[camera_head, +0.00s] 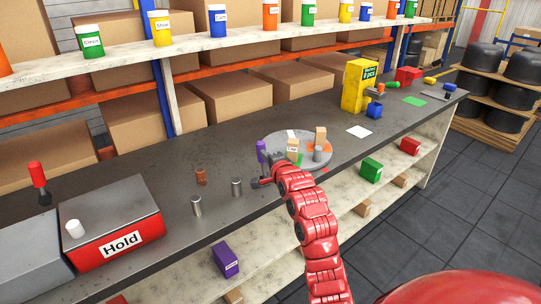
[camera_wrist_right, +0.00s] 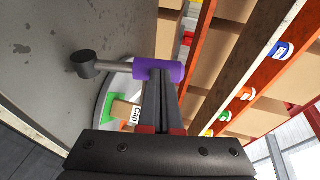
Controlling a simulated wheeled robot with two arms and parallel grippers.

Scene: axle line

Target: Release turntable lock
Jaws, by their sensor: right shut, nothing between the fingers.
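The lock lever shows in the right wrist view as a purple cylinder grip (camera_wrist_right: 172,72) on a short metal rod with a dark round end (camera_wrist_right: 85,64). In the head view the purple grip (camera_head: 261,150) stands at the left edge of the grey turntable (camera_head: 275,139). My right gripper (camera_head: 267,160) is at the grip. Its fingers (camera_wrist_right: 159,76) are shut with nothing between them, and their tips overlap the purple grip in the wrist view. I cannot tell whether they touch it. My left gripper is not in view.
Blocks, one an upright tan block (camera_head: 320,136), sit on the turntable. Metal pins (camera_head: 237,187) and a brown part (camera_head: 201,177) stand to its left. A red "Hold" box (camera_head: 112,222) is at the left, and a yellow dispenser (camera_head: 358,86) is beyond the turntable.

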